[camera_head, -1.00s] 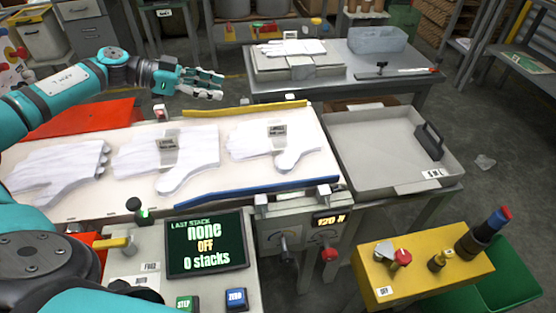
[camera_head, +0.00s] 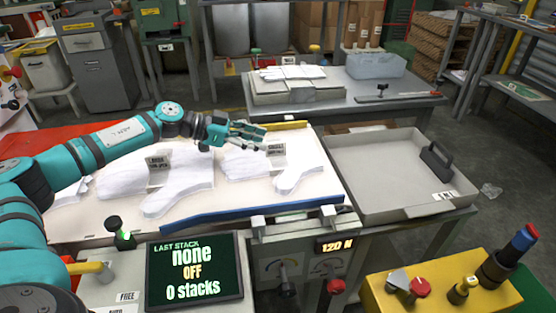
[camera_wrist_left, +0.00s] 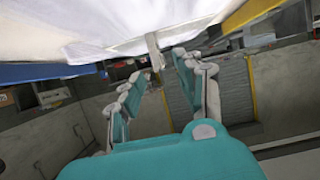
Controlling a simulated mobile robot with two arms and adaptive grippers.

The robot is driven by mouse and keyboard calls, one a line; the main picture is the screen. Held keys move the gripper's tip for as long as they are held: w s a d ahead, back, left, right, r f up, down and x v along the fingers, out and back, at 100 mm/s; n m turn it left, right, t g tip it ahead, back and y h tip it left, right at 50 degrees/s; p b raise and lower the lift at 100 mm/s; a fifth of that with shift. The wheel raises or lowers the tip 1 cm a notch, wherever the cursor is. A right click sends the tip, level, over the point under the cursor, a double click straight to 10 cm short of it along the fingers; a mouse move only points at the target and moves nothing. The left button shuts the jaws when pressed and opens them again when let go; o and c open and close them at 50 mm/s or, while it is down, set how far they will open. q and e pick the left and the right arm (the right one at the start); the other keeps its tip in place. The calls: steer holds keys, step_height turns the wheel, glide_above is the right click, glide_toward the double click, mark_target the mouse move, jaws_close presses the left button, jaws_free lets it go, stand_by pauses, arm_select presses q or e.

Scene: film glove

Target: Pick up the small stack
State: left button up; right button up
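The small stack (camera_head: 297,172), white flat gloves with a grey paper band (camera_head: 275,149), lies at the right end of the pale bench board (camera_head: 115,225). A larger banded white glove stack (camera_head: 185,185) lies left of it. My left gripper (camera_head: 264,138) is open, its fingers apart and empty, over the small stack's back part near the band. Its arm hides part of the glove stacks. The left wrist view shows white glove material (camera_wrist_left: 140,25) close by at the top and a grey band end (camera_wrist_left: 154,50) between the fingers (camera_wrist_left: 155,85). My right gripper is not in view.
A blue rail (camera_head: 250,212) edges the board's front; a yellow rail (camera_head: 290,125) edges its back. An empty grey tray (camera_head: 375,165) with a dark handle block (camera_head: 435,160) stands right.

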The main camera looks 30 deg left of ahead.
mark_target(270, 143)
arm_select(q)
steer(key=shift+b+x, duration=0.55)
steer(key=shift+x, duration=2.5)
steer(key=shift+s, duration=0.1)
jaws_close()
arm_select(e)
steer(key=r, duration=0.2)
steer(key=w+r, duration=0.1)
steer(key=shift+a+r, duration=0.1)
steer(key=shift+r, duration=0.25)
